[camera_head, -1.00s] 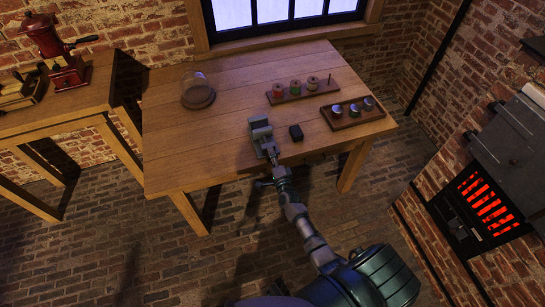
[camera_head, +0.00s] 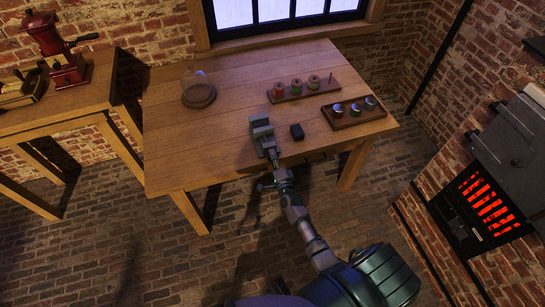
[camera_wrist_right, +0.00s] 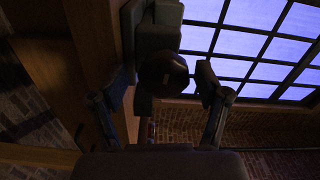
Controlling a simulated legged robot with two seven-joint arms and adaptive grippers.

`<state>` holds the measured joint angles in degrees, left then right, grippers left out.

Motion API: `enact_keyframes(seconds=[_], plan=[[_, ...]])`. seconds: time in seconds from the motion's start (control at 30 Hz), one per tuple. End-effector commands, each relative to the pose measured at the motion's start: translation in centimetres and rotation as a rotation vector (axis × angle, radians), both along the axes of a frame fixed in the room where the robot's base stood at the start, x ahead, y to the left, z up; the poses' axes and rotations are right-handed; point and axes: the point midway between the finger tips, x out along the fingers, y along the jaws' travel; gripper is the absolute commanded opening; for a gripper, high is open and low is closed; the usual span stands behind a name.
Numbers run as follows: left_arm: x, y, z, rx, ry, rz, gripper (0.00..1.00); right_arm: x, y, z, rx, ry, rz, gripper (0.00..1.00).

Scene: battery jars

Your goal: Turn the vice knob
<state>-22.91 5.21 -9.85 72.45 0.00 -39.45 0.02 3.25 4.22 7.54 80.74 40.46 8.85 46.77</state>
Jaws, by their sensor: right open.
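The grey vice (camera_head: 261,128) is at the front edge of the wooden table, and its body also shows at the top of the right wrist view (camera_wrist_right: 155,25). The dark round vice knob (camera_wrist_right: 163,74) faces my right wrist camera. My right gripper (camera_wrist_right: 161,88) is open, with one finger on each side of the knob and a visible gap on both sides. In the head view my right gripper (camera_head: 275,163) is just in front of the vice at the table edge, and the knob cannot be made out there. My left gripper is not in view.
A small black box (camera_head: 297,132) lies right of the vice. A spool rack (camera_head: 298,94) and a tray of jars (camera_head: 355,119) stand farther right. A glass dome (camera_head: 198,94) stands at the back left. The table's left front is clear. A glowing stove (camera_head: 487,205) is at right.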

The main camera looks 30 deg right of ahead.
Motion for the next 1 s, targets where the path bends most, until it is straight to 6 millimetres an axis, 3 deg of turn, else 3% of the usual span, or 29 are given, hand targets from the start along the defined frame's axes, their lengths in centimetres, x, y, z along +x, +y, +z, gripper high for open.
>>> enact_keyframes(seconds=[0.2, 0.4, 1.0], plan=[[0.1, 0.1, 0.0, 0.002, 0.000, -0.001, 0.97, -3.7, 0.9, -0.2, 0.001, 0.003, 0.000, 0.75], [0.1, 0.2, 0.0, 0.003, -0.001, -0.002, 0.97, -5.9, 1.4, -0.2, 0.000, 0.003, 0.001, 0.75], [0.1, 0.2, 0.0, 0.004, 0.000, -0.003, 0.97, -6.4, 1.6, -0.1, 0.000, 0.002, 0.000, 0.75]])
